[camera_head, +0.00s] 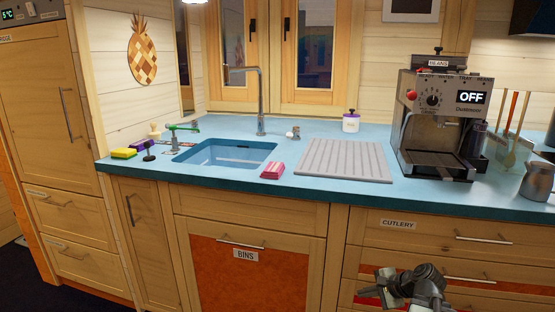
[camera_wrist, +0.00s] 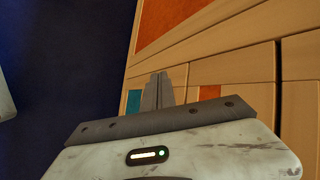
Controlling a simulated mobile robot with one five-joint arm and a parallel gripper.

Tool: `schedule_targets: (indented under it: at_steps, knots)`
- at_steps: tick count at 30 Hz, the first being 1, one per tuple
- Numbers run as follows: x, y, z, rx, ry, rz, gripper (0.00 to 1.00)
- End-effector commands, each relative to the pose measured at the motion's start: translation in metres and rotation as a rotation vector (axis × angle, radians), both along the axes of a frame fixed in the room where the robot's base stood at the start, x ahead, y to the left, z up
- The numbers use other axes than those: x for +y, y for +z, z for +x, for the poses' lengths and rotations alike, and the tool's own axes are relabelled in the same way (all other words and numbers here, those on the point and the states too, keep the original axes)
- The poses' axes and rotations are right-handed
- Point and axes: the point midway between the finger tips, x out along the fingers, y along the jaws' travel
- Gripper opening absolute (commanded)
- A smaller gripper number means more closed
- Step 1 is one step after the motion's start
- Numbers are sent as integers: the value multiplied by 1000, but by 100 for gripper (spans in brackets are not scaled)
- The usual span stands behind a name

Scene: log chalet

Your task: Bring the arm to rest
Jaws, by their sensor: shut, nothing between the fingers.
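My gripper (camera_wrist: 157,90) shows in the wrist view with its two grey fingers together and nothing between them. It is in front of the wooden cabinet fronts, with dark floor to the left. In the head view, part of my arm shows low at the bottom right, in front of the drawers below the cutlery drawer (camera_head: 440,233). The arm is below the level of the blue counter (camera_head: 330,196). The rest of the arm is cut off by the frame's lower edge.
The counter carries a sink (camera_head: 225,155), a pink sponge (camera_head: 272,170), a ribbed grey draining mat (camera_head: 343,160) and a coffee machine (camera_head: 440,118). A metal jug (camera_head: 537,181) stands at the right. The bins door (camera_head: 248,280) is closed. Dark floor (camera_wrist: 60,70) is open beside the cabinets.

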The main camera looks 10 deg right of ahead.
Motion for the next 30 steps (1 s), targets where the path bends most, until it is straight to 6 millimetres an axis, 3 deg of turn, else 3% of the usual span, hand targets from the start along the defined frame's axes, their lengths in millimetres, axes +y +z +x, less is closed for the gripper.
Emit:
schedule_targets:
  at_steps: [1,3,6,9,17,18,26,30]
  knots:
    - [43,-13,5,40,167,-98,0]
    - [90,-31,2,90,399,-239,0]
    - [139,-48,-7,144,681,-405,0]
    - [174,-58,-17,185,916,-536,0]
    - [240,-66,-42,270,1421,-805,0]
    - [235,-40,-41,270,1404,-797,0]
    - [234,41,-41,268,1393,-793,0]
    - [234,101,-40,267,1392,-792,0]
